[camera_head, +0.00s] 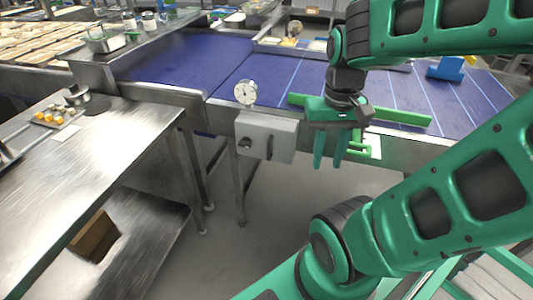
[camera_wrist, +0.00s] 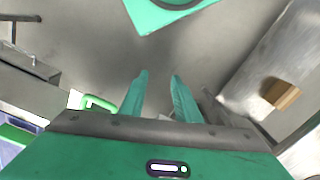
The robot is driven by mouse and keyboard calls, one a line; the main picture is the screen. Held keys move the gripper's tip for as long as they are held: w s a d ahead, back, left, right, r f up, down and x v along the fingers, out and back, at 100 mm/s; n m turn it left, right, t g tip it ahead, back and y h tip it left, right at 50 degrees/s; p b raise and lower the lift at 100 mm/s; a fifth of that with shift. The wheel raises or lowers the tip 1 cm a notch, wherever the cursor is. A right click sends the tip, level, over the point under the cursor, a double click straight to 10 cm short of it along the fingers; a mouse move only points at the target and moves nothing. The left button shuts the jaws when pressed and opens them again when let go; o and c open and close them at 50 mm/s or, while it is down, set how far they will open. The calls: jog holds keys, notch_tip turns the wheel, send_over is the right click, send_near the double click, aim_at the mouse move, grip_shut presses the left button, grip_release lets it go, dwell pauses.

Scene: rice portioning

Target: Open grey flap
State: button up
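A light grey box (camera_head: 267,137) with a flat grey front and dark knob-like parts is fixed to the side of the conveyor; its front looks closed, and I cannot tell for sure which part is the flap. My gripper (camera_head: 328,165) hangs to the right of this box, fingers pointing down, apart from it. In the wrist view the two green fingers (camera_wrist: 158,78) are spread with nothing between them, so it is open and empty. A grey boxy shape (camera_wrist: 28,65) shows at the left of the wrist view, probably the same box.
A round white dial (camera_head: 245,92) stands above the box. A green handle (camera_head: 360,146) is just right of my gripper, and a green bar (camera_head: 410,116) lies along the blue conveyor (camera_head: 270,72).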

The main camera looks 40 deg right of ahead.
jog(key=n, duration=0.3)
send_over(268, 154)
jog(key=f, duration=0.9)
jog(key=shift+d+f, duration=0.3)
jog(key=shift+f, duration=0.1)
jog(key=shift+w+f, duration=0.3)
jog(key=shift+f, duration=0.15)
notch_tip(268, 154, down, 10)
jog(key=shift+f, duration=0.2)
grip_shut()
